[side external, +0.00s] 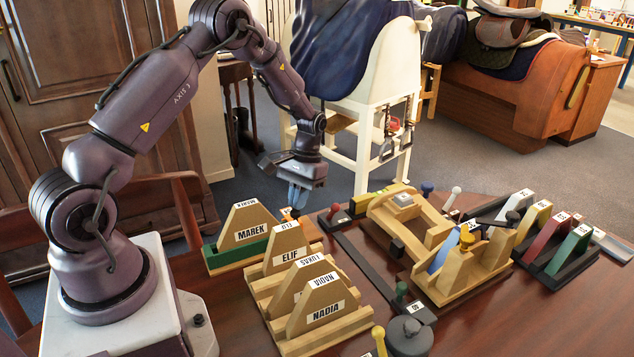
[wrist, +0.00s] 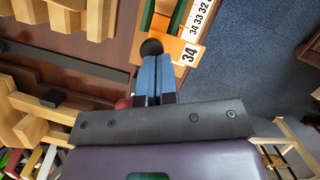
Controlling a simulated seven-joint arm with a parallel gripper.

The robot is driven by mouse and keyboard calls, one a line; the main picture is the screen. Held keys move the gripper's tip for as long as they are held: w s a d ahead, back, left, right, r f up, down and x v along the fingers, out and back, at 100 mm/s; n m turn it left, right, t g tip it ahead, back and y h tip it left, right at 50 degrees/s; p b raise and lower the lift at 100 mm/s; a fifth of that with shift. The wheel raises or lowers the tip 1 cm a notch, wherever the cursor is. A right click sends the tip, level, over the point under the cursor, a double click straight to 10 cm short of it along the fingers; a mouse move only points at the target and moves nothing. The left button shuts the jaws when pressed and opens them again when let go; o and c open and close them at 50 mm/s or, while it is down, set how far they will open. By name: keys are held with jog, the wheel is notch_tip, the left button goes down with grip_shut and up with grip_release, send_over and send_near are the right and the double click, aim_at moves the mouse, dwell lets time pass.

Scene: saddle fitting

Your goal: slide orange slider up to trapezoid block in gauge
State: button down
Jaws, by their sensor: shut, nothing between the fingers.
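The orange slider (wrist: 174,50) lies just beyond my gripper's fingertips in the wrist view, at the near end of a white number scale reading 34, 33, 32. A dark round knob (wrist: 151,47) shows right at the fingertips; I cannot tell if they touch. The trapezoid block labelled MAREK (side external: 250,228) stands upright in the green-sided gauge (side external: 222,262) in the side view. Only a bit of orange (side external: 287,213) shows there, beside the block and under my gripper. My gripper (side external: 297,203) is shut and empty; its blue fingers also show in the wrist view (wrist: 155,65).
Blocks labelled ELIF (side external: 290,252), LUKAS and NADIA (side external: 325,312) stand in wooden holders in front of the gauge. A wooden saddle-tree frame (side external: 420,222), small knobbed tools and coloured numbered blocks (side external: 545,235) fill the table's right side.

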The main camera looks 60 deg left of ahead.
jog(key=w+a+r, duration=0.3)
jog(key=w+r, duration=0.3)
jog(key=r, duration=0.3)
jog(key=shift+r, duration=0.15)
jog(key=c, duration=1.7)
grip_release()
jog(key=shift+r, duration=0.25)
jog(key=o, duration=0.3)
jog(key=shift+s+a+r+n, duration=0.15)
jog(key=shift+s+r+n, duration=0.1)
jog(key=shift+n, duration=0.15)
jog(key=o, duration=0.5)
jog(key=s+n, duration=0.1)
jog(key=n, duration=0.1)
jog(key=s+n+h, duration=0.1)
jog(key=n, duration=0.1)
jog(key=s+n+t+h, duration=0.1)
jog(key=n, duration=0.1)
jog(key=shift+s+a+r, duration=0.15)
jog(key=shift+a+r, duration=0.05)
jog(key=shift+r, duration=0.05)
jog(key=shift+c, duration=0.2)
jog(key=shift+n+t, duration=0.3)
jog(key=shift+n, duration=0.4)
jog(key=x, duration=1.3)
jog(key=shift+s+d+r, duration=0.15)
jog(key=shift+s+d, duration=0.1)
jog(key=shift+d, duration=0.05)
jog(key=shift+c, duration=0.4)
